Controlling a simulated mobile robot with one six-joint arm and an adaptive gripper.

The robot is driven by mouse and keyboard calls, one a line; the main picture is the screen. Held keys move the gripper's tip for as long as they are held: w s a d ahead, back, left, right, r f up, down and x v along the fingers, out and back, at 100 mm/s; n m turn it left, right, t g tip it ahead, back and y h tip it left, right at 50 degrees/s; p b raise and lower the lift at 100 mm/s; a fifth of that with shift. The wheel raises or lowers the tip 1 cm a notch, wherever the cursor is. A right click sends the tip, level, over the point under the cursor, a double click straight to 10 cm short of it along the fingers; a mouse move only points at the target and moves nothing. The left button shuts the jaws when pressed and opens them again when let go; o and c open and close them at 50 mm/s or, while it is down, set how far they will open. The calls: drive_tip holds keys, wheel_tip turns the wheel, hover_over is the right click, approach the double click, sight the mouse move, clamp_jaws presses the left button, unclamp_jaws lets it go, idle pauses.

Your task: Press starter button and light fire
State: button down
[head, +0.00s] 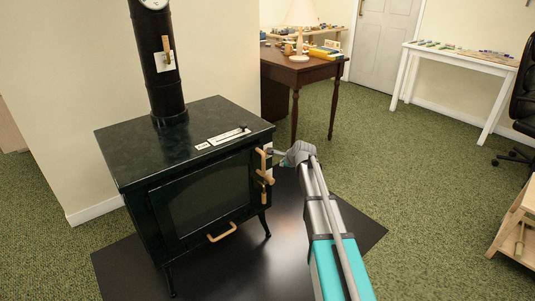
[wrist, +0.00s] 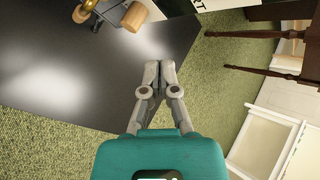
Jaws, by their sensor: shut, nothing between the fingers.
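The dark green stove (head: 187,152) stands at the left in the head view, with a glass door (head: 208,194). A white slider plate (head: 228,136) with a black knob and a small white label (head: 202,146) lie on its top. A wooden door handle (head: 262,162) is on its right front edge, with pale plates beside it. I cannot tell which part is the starter button. My gripper (head: 274,151) is by the stove's right side, near the handle; contact cannot be told. In the wrist view my gripper (wrist: 158,66) has its fingers together, empty. No flame shows.
A black floor plate (head: 345,232) lies under the stove. A stovepipe (head: 160,70) with a wooden-handled lever rises behind. A brown desk (head: 300,70) with a lamp stands behind, a white table (head: 460,58) at back right. Green carpet between them is free.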

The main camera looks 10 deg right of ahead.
drive_tip(key=shift+w+a, duration=0.6)
drive_tip(key=shift+w, duration=0.4)
drive_tip(key=shift+w+a, duration=0.6)
drive_tip(key=shift+w, duration=0.45)
drive_tip(key=shift+w+a, duration=0.6)
drive_tip(key=shift+w, duration=0.4)
drive_tip(key=shift+w+a, duration=0.1)
drive_tip(key=shift+w, duration=0.05)
drive_tip(key=shift+w+a, duration=0.15)
drive_tip(key=shift+w, duration=0.1)
drive_tip(key=shift+w+a, duration=0.15)
drive_tip(key=shift+w, duration=0.15)
drive_tip(key=shift+s, duration=0.1)
idle(0.6)
drive_tip(key=shift+s+d, duration=0.4)
drive_tip(key=shift+s, duration=0.2)
drive_tip(key=shift+s+d, duration=0.4)
drive_tip(key=shift+s, duration=0.3)
drive_tip(key=shift+s+d, duration=0.45)
drive_tip(key=shift+s, duration=0.3)
drive_tip(key=shift+s+d, duration=0.4)
drive_tip(key=shift+s, duration=0.3)
